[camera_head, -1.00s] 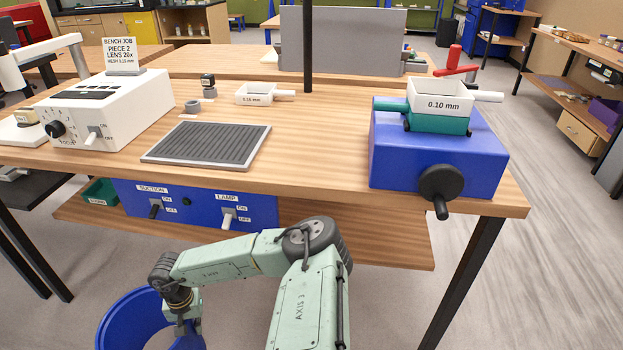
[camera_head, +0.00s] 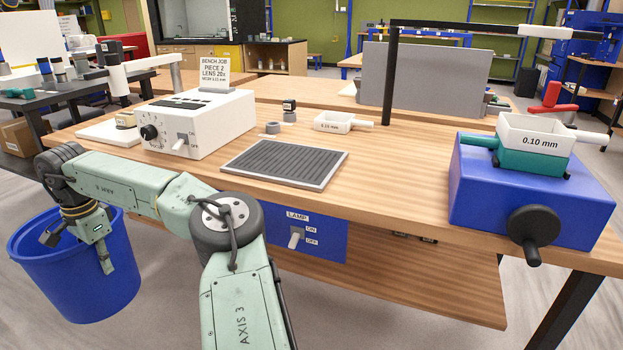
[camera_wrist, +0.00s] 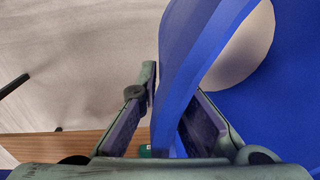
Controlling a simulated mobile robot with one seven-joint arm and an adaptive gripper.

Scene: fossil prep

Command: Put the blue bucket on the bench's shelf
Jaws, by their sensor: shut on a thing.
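The blue bucket (camera_head: 85,275) hangs upright from my gripper at the far left of the head view, in front of the bench's left end. My gripper (camera_head: 106,262) is shut on its rim, one finger outside the wall. In the wrist view, my gripper (camera_wrist: 170,125) has the blue bucket's wall (camera_wrist: 195,55) between its fingers. The bench's shelf (camera_head: 420,290) is a wooden board under the bench top. Its right part shows bare; its left part is hidden behind my arm and the lamp panel.
The bench top (camera_head: 400,180) holds a white control box (camera_head: 190,125), a ridged grey mat (camera_head: 285,163) and a blue sieve shaker (camera_head: 530,195). A lamp switch panel (camera_head: 310,235) hangs above the shelf. A dark table (camera_head: 60,100) stands behind at left.

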